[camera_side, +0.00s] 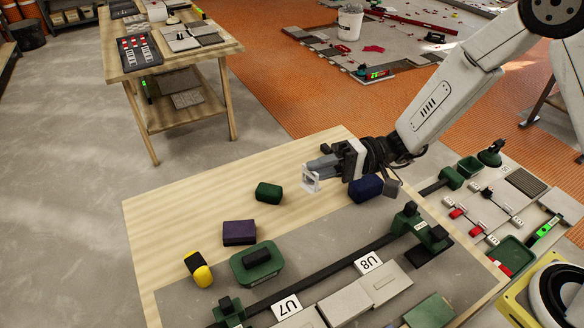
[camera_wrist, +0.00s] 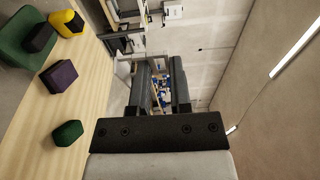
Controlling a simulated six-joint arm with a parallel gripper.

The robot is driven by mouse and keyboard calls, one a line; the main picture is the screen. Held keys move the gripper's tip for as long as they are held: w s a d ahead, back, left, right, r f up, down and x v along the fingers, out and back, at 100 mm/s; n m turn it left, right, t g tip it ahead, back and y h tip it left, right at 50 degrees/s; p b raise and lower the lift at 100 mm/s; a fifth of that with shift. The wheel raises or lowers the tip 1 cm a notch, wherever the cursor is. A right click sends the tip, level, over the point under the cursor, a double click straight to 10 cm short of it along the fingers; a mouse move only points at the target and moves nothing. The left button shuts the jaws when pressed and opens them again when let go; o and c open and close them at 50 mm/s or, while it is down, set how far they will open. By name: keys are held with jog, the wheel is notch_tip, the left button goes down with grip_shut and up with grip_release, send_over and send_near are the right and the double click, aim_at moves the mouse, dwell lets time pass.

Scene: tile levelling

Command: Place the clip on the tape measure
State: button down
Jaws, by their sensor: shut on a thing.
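My gripper (camera_side: 318,168) is shut on a small white clip (camera_side: 311,182), held in the air over the wooden table in the side view. The clip looks like a thin open frame at the fingertips. A yellow and black block (camera_side: 199,269), which looks like the tape measure, lies at the table's left front, well apart from the clip. It also shows at the upper left of the wrist view (camera_wrist: 67,23).
A dark green block (camera_side: 269,193), a purple block (camera_side: 239,233) and a green holder (camera_side: 274,271) lie between my gripper and the yellow block. A blue block (camera_side: 366,188) is below my wrist. A dark rail (camera_side: 327,265) crosses the front. The table's left back (camera_side: 190,205) is clear.

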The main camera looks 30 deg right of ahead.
jog(key=s+a+n+g, duration=0.2)
jog(key=s+a+g, duration=0.15)
jog(key=a, duration=1.15)
jog(key=shift+s+f, duration=0.2)
jog(key=shift+f, duration=0.85)
jog(key=shift+s+f, duration=0.15)
jog(key=shift+f, duration=0.9)
send_over(201, 259)
jog(key=shift+s+f, duration=0.15)
jog(key=shift+f, duration=4.6)
jog(key=shift+f, duration=0.1)
jog(key=shift+f+t, duration=0.2)
jog(key=shift+t, duration=0.15)
jog(key=shift+f, duration=1.45)
